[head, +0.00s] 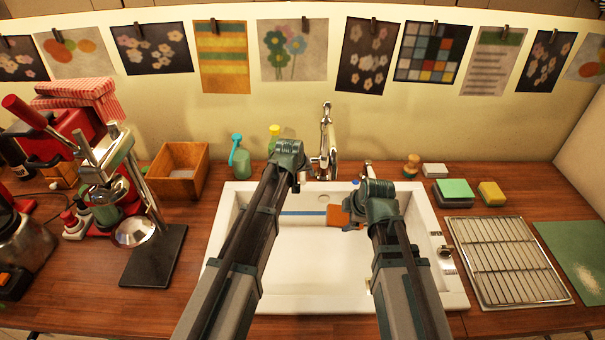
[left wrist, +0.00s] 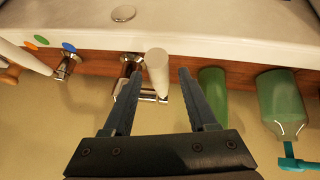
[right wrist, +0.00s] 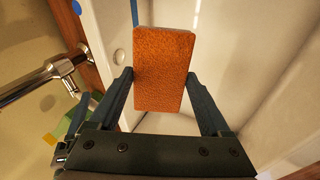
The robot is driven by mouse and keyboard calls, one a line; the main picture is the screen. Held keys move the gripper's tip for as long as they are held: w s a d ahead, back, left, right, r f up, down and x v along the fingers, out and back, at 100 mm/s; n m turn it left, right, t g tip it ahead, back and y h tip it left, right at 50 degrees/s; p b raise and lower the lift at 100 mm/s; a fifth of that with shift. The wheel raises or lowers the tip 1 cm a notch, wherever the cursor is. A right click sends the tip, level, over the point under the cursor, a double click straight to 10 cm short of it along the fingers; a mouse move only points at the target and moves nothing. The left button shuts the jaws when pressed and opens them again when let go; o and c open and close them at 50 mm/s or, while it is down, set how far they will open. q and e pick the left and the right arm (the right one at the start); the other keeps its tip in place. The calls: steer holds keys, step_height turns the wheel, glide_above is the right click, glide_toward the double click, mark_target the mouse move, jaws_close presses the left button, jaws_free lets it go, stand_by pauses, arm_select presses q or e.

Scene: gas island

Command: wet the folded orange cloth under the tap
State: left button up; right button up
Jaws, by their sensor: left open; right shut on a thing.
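The folded orange cloth (head: 338,216) is over the white sink, partly hidden by my right arm. My right gripper (right wrist: 163,88) is shut on the cloth (right wrist: 163,70), which sits between its fingers as a flat upright slab. The chrome tap (head: 326,140) stands behind the sink; part of it also shows at the left in the right wrist view (right wrist: 50,78), beside the cloth and apart from it in the picture. I see no water running. My left gripper (left wrist: 157,72) is open, with a pale rod-like part of the tap (left wrist: 157,66) showing between its fingers; contact cannot be told.
The sink (head: 300,262) is otherwise empty where visible. Green bottles (left wrist: 280,105) stand close by my left gripper. Sponges (head: 491,193) and a wire rack (head: 508,260) lie to the right. A lever press (head: 150,240) and a wooden box (head: 180,170) stand left.

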arm_select(q)
steer(key=p+v, duration=0.9)
steer(key=v, duration=0.3)
steer(key=shift+p, duration=0.3)
arm_select(e)
step_height(320, 180, up, 10)
arm_select(q)
steer(key=shift+f, duration=0.15)
arm_select(e)
steer(key=shift+f, duration=0.2)
step_height(320, 180, down, 4)
steer(key=b, duration=0.3)
steer(key=shift+r+b, duration=0.15)
steer(key=shift+b, duration=0.25)
step_height(320, 180, down, 4)
steer(key=b, duration=0.4)
arm_select(q)
steer(key=s+a+f+m+g+y, duration=0.1)
steer(key=s+f, duration=0.4)
steer(key=s, duration=0.8)
steer(key=s+a+f+m+g+y, duration=0.2)
steer(key=s+f+g, duration=0.4)
steer(key=s, duration=0.8)
steer(key=shift+s+a+f+m, duration=0.3)
steer(key=shift+a+m, duration=0.2)
steer(key=shift+m, duration=0.4)
